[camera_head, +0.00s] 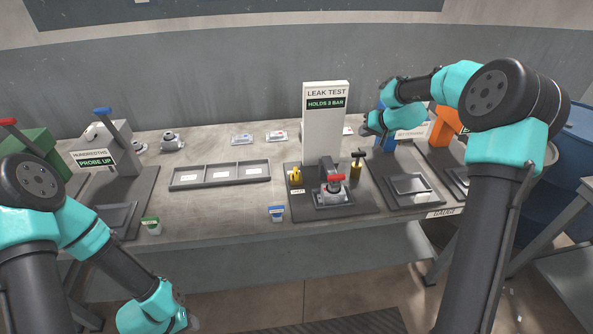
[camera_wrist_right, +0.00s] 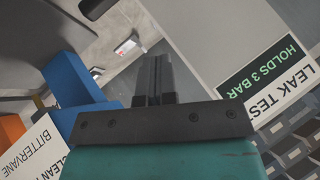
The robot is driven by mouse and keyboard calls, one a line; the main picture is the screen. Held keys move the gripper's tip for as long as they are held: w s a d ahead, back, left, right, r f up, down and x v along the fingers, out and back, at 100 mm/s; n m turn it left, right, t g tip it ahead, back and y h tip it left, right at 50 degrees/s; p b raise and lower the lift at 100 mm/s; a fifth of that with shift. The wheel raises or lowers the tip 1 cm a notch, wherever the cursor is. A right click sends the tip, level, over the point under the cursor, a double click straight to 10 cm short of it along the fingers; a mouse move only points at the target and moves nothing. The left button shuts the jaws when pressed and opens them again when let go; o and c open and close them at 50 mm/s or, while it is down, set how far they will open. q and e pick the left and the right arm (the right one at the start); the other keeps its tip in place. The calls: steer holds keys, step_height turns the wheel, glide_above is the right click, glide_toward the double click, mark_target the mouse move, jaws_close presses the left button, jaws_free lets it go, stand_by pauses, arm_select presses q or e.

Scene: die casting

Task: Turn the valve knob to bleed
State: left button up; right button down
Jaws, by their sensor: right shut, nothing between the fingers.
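The leak test station (camera_head: 298,208) stands at the front middle of the bench with a tall white sign panel (camera_head: 324,112) reading "LEAK TEST, HOLDS 3 BAR". A small yellow fitting (camera_head: 295,174) that looks like the valve knob sits at its left, above a small label too small to read; its setting cannot be told. A part under a red-handled clamp (camera_head: 336,179) is in the middle, and a brass pump with a black T-handle (camera_head: 357,158) is at the right. My right gripper (camera_head: 369,123) is right of the panel, shut and empty (camera_wrist_right: 153,75), apart from the knob. My left gripper (camera_head: 190,322) is low in front of the bench, its fingers unclear.
A grey three-compartment tray (camera_head: 220,187) lies left of the station. A blue-topped item (camera_head: 276,212) and a green-topped one (camera_head: 150,224) sit near the front edge. Blue (camera_head: 386,118) and orange (camera_head: 442,128) fixtures stand right. The probe fixture (camera_head: 113,152) stands left.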

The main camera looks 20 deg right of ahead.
mark_target(296, 170)
steer(key=c, duration=1.7)
jaws_free()
steer(key=shift+o, duration=0.5)
steer(key=shift+w+a+n, duration=0.1)
steer(key=shift+a+n, duration=0.2)
steer(key=shift+a, duration=0.1)
steer(key=o, duration=0.8)
steer(key=a+n+g, duration=0.2)
steer(key=a+n, duration=0.2)
steer(key=a, duration=0.1)
steer(key=w+a+n+g, duration=0.1)
steer(key=a+n+g, duration=0.1)
steer(key=a+n, duration=0.2)
steer(key=a+n+g, duration=0.1)
steer(key=a+n, duration=0.2)
steer(key=a, duration=0.3)
steer(key=shift+w+n+g, duration=0.4)
steer(key=o, duration=0.3)
steer(key=a+r+n+h, duration=0.1)
steer(key=a+n, duration=0.1)
steer(key=a+n+g+h, duration=0.1)
steer(key=a+n+h, duration=0.1)
steer(key=a+n, duration=0.1)
steer(key=a+r+n+g+h, duration=0.1)
steer(key=a+n, duration=0.1)
steer(key=shift+w+a+r+n, duration=0.1)
steer(key=shift+a+r+n, duration=0.2)
steer(key=shift+a, duration=0.05)
step_height(296, 170, down, 18)
steer(key=shift+r, duration=0.25)
